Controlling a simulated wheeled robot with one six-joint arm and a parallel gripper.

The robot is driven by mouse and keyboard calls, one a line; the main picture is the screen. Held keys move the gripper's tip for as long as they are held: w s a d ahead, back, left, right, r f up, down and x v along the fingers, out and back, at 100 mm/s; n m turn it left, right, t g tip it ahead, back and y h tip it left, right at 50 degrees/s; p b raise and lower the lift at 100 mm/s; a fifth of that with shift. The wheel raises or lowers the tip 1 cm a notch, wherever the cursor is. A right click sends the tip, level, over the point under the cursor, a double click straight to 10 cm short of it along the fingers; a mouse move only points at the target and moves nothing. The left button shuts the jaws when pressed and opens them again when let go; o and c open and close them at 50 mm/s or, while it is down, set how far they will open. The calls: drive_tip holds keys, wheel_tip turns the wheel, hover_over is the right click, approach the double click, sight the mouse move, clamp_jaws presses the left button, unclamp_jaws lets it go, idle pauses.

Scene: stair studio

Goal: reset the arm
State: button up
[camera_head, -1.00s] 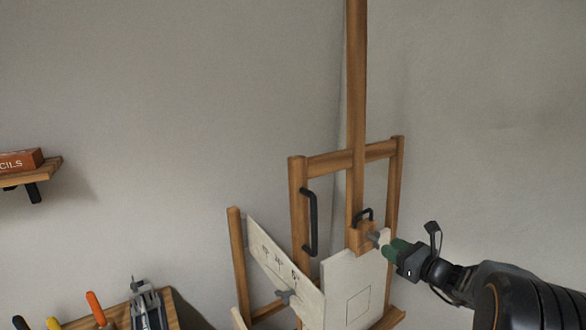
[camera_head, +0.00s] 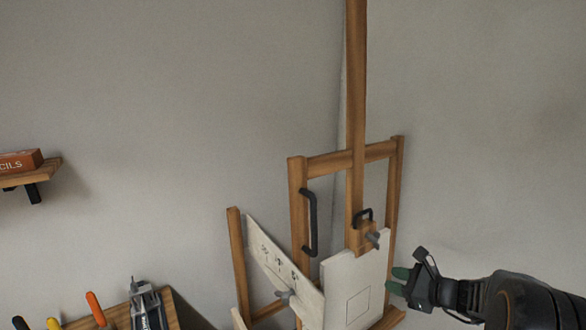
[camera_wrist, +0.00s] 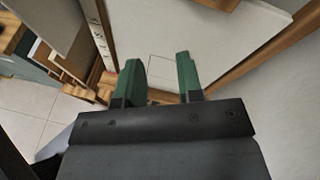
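My gripper (camera_head: 398,281) is at the right of the head view, beside the right edge of the easel (camera_head: 356,110) and apart from its clamp knob (camera_head: 373,239). In the wrist view, the two green fingers of my gripper (camera_wrist: 161,80) stand apart with nothing between them. The white canvas (camera_head: 352,287), with a faint square drawn on it, stands on the easel. It also shows beyond the fingers in the wrist view (camera_wrist: 215,45).
A slanted pale board (camera_head: 272,262) with marks and a knob is left of the canvas. A black handle (camera_head: 308,222) is on the easel frame. A wall shelf (camera_head: 38,179) holds a pencil box (camera_head: 20,161). Tools stand at the lower left. The wall behind is bare.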

drive_tip(key=s+a+f+n+g+h, duration=0.2)
drive_tip(key=s+a+n+g+h, duration=0.15)
drive_tip(key=s+n, duration=0.4)
drive_tip(key=s+a+f+n+g+h, duration=0.1)
drive_tip(key=s+a+n+g+h, duration=0.2)
drive_tip(key=s+n, duration=0.4)
drive_tip(key=s+a+r+n+t+h+b, duration=0.1)
drive_tip(key=s+a+r+n+h, duration=0.1)
drive_tip(key=n, duration=0.7)
drive_tip(key=shift+s+a+r+h, duration=0.35)
drive_tip(key=shift+s+a+r, duration=0.2)
drive_tip(key=shift+s+r, duration=0.8)
drive_tip(key=shift+w+r, duration=0.1)
drive_tip(key=shift+r, duration=0.05)
